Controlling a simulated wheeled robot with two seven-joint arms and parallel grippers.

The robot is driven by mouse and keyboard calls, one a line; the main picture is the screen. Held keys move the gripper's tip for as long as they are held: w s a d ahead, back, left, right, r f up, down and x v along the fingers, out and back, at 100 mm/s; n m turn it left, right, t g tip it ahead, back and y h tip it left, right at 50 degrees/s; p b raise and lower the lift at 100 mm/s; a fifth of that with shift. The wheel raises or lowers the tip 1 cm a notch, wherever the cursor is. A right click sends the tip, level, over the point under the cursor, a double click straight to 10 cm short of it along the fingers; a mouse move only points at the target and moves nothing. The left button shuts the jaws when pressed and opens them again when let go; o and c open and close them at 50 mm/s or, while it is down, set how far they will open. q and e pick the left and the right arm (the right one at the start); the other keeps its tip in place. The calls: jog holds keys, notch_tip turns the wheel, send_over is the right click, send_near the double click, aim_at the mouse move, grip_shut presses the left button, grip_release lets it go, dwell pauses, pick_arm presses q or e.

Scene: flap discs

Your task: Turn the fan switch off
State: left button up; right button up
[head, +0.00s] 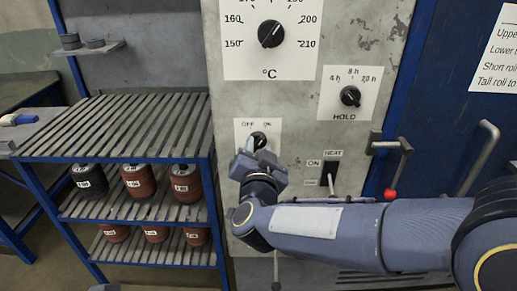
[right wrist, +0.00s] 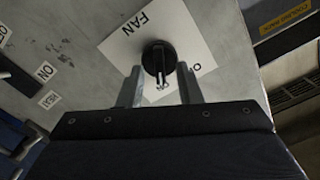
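The fan switch is a black rotary knob (head: 259,140) on a white plate marked OFF and ON on the grey panel. In the right wrist view the knob (right wrist: 158,58) sits on its plate (right wrist: 125,48) marked FAN. My right gripper (head: 247,153) is at the plate, partly covering it in the head view. In the right wrist view my right gripper (right wrist: 158,80) is open, one finger on each side of the knob's lower part, with visible gaps. Whether the fingertips reach around the knob is unclear. The knob's setting is hard to read.
Above are a temperature dial (head: 271,34) and a HOLD knob (head: 350,96). A HEAT switch (head: 329,172) is right of the fan plate, behind my right arm. A lever with a red knob (head: 390,194) stands further right. A slatted rack (head: 120,130) with rolls is left.

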grip_shut()
dwell(0.3)
jog(key=n+p, duration=0.2)
jog(key=p, duration=0.1)
jog(key=shift+r+n, duration=0.25)
jog(key=shift+n, duration=0.05)
jog(key=n+p, duration=0.2)
jog(key=shift+a+n+p, duration=0.1)
jog(key=shift+n+p, duration=0.2)
jog(key=shift+n, duration=0.1)
jog(key=n+p, duration=0.3)
jog(key=n, duration=0.1)
jog(key=shift+a+f, duration=0.1)
jog(key=shift+f+n+p, duration=0.1)
jog(key=shift+n+p, duration=0.75)
jog(key=shift+n, duration=0.35)
